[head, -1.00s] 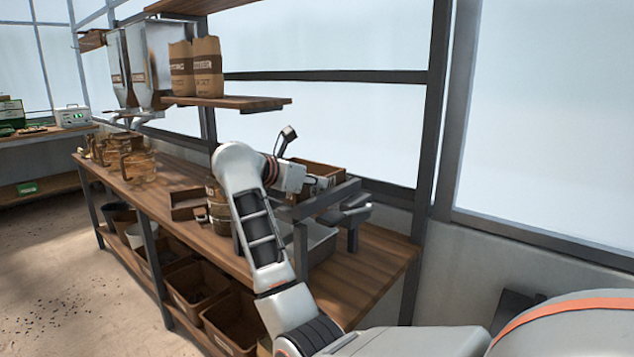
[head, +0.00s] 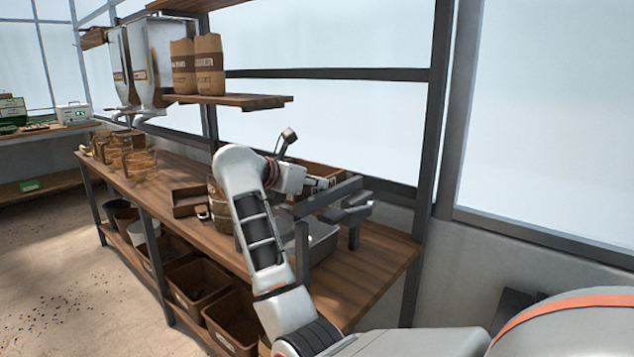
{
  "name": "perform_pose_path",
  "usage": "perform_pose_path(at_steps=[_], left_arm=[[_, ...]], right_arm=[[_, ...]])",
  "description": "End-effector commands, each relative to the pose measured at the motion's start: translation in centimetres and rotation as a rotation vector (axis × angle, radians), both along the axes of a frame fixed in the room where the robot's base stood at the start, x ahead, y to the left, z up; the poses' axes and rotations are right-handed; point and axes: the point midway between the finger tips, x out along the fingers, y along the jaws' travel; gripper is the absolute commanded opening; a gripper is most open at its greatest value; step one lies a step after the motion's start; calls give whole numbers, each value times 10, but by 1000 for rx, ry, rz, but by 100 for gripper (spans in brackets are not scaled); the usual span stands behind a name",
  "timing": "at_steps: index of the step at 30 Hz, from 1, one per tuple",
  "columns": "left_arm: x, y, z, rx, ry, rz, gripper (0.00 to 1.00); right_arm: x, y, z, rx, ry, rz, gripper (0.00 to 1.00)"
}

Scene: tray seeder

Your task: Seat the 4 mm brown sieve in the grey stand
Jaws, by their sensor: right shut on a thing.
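The grey stand (head: 329,196) is a dark frame on posts near the right end of the bench, over a pale tray (head: 322,240). My right gripper (head: 320,183) is at the stand's far left side, close to its top rail. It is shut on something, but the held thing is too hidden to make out. Brown round sieves (head: 217,202) stand in a stack on the bench left of the stand, partly behind my right arm. I cannot tell which sieve is the 4 mm one. My left gripper is not in view.
A brown bin (head: 318,168) stands behind the gripper. A low wooden box (head: 187,202) and clear amber jugs (head: 139,163) are farther left on the bench (head: 372,268). Hoppers (head: 152,60) and paper sacks (head: 209,66) are above. The bench's front right corner is clear.

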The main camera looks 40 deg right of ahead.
Motion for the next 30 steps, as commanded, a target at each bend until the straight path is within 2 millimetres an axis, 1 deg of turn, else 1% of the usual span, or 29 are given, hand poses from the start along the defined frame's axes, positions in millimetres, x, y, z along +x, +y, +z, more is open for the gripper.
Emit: perform_pose_path(at_steps=[8, 9, 10, 11, 19, 22, 26, 30], left_arm=[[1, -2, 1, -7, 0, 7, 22], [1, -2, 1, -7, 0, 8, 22], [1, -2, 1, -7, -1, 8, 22], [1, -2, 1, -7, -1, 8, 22], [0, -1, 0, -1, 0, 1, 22], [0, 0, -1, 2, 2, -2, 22], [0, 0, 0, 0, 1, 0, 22], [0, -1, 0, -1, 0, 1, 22]], right_arm=[[0, 0, 0, -1, -2, -1, 0], [0, 0, 0, -1, -2, -1, 13], [0, 0, 0, -1, -2, -1, 21], [0, 0, 0, -1, -2, -1, 25], [0, 0, -2, 2, 1, -1, 25], [0, 4, 0, 3, 0, 1, 25], [-1, 20, 6, 4, -2, 3, 25], [-2, 42, 15, 4, -2, 4, 25]])
